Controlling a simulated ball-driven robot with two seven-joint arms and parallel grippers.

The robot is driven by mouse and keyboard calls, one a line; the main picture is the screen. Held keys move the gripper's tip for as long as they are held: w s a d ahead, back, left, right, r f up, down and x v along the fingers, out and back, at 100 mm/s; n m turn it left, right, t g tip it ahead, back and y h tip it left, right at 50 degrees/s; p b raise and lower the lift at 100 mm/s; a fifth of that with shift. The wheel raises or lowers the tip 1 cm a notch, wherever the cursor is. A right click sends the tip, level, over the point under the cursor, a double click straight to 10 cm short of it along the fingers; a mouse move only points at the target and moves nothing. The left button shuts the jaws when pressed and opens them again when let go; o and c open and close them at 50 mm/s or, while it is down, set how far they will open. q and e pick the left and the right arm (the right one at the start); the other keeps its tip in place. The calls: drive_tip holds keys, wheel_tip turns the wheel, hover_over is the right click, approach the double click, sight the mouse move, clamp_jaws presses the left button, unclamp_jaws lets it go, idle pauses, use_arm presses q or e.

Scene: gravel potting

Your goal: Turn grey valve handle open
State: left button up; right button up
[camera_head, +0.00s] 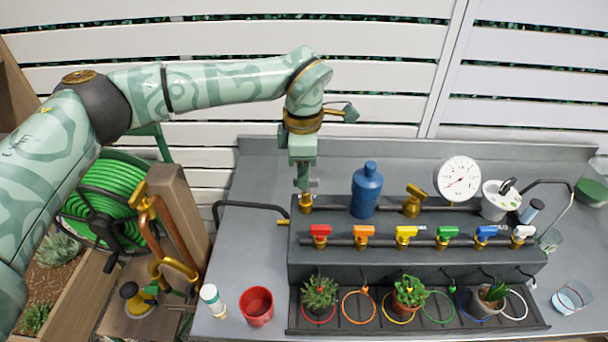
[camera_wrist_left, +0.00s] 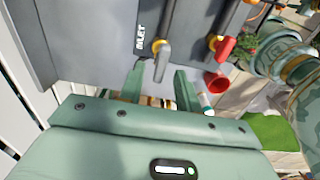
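The grey valve handle (camera_wrist_left: 162,62) is a short lever on a brass stem beside a label in the left wrist view. In the head view its brass valve (camera_head: 306,203) stands at the left end of the upper pipe, and the handle is mostly hidden by my gripper. My left gripper (camera_head: 304,184) points down right over it. In the left wrist view my left gripper (camera_wrist_left: 158,82) has its two fingers apart, with the lever's end between the tips. I see no clear contact with either finger. My right gripper is not in view.
A blue bottle (camera_head: 367,190) stands right of the valve, then another brass valve (camera_head: 414,200) and a pressure gauge (camera_head: 457,179). A row of coloured valves, such as the red one (camera_head: 319,232), runs in front. A red cup (camera_head: 257,305) stands at the front left.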

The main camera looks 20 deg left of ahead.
use_arm(q)
drive_tip(key=shift+f, duration=0.6)
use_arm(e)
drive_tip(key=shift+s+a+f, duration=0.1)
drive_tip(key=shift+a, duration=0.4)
use_arm(q)
clamp_jaws()
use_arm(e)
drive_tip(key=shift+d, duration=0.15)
